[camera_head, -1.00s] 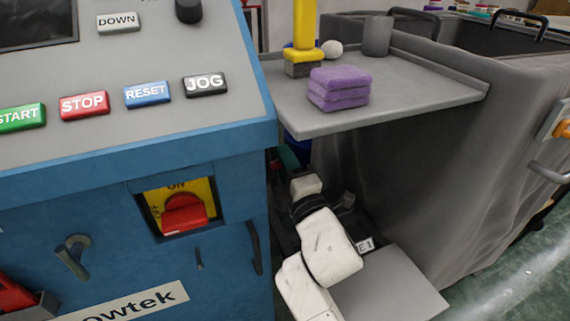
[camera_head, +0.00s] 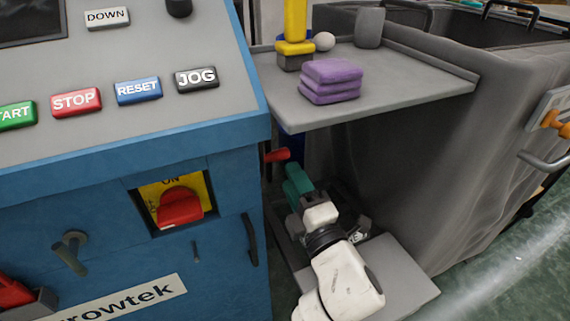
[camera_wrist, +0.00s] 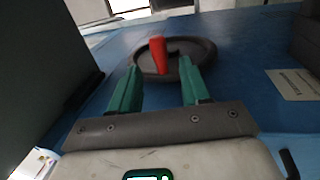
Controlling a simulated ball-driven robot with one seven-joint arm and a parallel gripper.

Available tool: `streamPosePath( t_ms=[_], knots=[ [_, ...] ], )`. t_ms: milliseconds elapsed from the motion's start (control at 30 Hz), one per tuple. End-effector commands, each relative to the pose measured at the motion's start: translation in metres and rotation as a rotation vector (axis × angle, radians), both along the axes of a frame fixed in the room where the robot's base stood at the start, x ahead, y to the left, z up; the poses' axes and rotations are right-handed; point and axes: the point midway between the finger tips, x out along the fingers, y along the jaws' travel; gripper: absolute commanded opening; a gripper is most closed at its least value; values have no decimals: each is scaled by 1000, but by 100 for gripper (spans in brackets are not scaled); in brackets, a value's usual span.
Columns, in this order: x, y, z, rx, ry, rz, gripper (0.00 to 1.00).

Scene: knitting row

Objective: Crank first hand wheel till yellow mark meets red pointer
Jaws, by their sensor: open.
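The hand wheel (camera_wrist: 205,48) is a dark round disc on the blue machine side in the wrist view. Its red handle (camera_wrist: 159,55) sticks out towards me. The red handle also shows in the head view (camera_head: 277,155), just past the blue machine's right edge; there the wheel is hidden behind that edge. My gripper (camera_wrist: 160,72) has two teal fingers, parted, one on each side of the red handle in the picture, with nothing held. In the head view my gripper (camera_head: 294,180) is just below the handle. I make out no yellow mark or red pointer.
The blue machine (camera_head: 100,165) stands at left with buttons and a red switch (camera_head: 180,206). A grey shelf (camera_head: 400,92) with purple folded cloths (camera_head: 331,80) overhangs my arm. A large grey bin (camera_head: 440,150) stands right. A low grey plate (camera_head: 395,270) lies beside my arm.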

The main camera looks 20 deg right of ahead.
Motion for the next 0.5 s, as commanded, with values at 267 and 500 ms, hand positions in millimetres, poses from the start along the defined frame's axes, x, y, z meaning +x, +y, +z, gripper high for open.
streamPosePath(
  t_ms=[267, 500],
  knots=[
    [-28, 0, -6, -1, 0, -1, 47],
    [-30, 0, -6, 0, -1, 0, 47]
  ],
)
